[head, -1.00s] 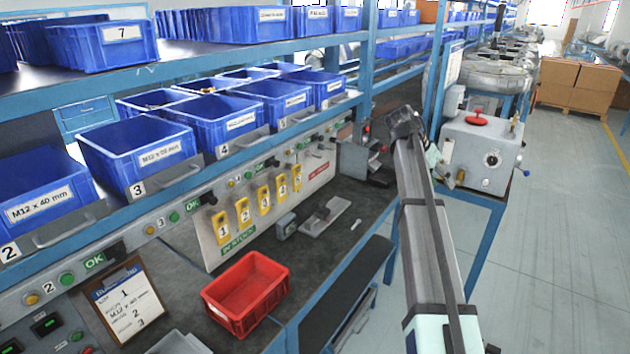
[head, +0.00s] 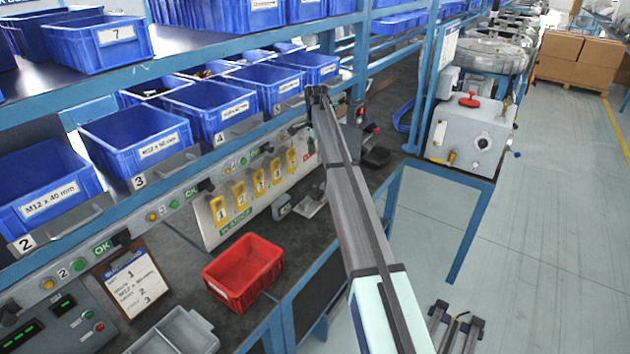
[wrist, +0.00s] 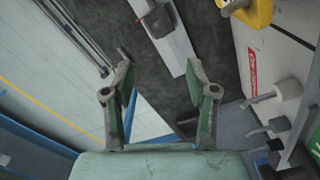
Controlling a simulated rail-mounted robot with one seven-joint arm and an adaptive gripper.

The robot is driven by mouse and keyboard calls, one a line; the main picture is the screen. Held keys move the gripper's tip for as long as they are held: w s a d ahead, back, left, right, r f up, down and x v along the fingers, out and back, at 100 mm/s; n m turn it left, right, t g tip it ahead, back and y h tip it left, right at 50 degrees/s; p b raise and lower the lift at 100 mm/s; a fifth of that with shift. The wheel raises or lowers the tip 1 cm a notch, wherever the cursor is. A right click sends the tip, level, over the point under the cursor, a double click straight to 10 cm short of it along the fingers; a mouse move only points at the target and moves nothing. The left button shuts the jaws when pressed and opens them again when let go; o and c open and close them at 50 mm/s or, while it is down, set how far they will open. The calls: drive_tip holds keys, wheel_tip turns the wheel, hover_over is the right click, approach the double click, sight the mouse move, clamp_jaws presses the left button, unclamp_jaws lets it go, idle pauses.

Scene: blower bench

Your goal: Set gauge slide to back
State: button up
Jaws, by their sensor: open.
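A pale metal plate with a dark block on it, which looks like the gauge, lies on the dark bench top. In the wrist view the plate (wrist: 178,45) and the dark block (wrist: 158,18) are beyond the fingertips, at the top. In the head view the plate (head: 312,205) is partly hidden by my arm. My gripper (wrist: 158,75) is open and empty, its two fingers apart above the bench, not touching the plate. In the head view my gripper is mostly hidden behind my arm. I cannot tell the slide's exact position.
A red bin (head: 243,272) stands at the bench front. Yellow numbered tags (head: 257,181) hang on the panel behind. Blue bins (head: 205,108) fill the shelf above. In the wrist view, dark knobs (wrist: 265,132) jut out close to the right of my gripper.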

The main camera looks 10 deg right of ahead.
sight(316, 184)
wheel_tip(316, 184, down, 13)
drive_tip(key=p, duration=0.2)
drive_tip(key=shift+r+p, duration=0.1)
drive_tip(key=shift+p, duration=0.25)
clamp_jaws()
drive_tip(key=shift+w, duration=0.1)
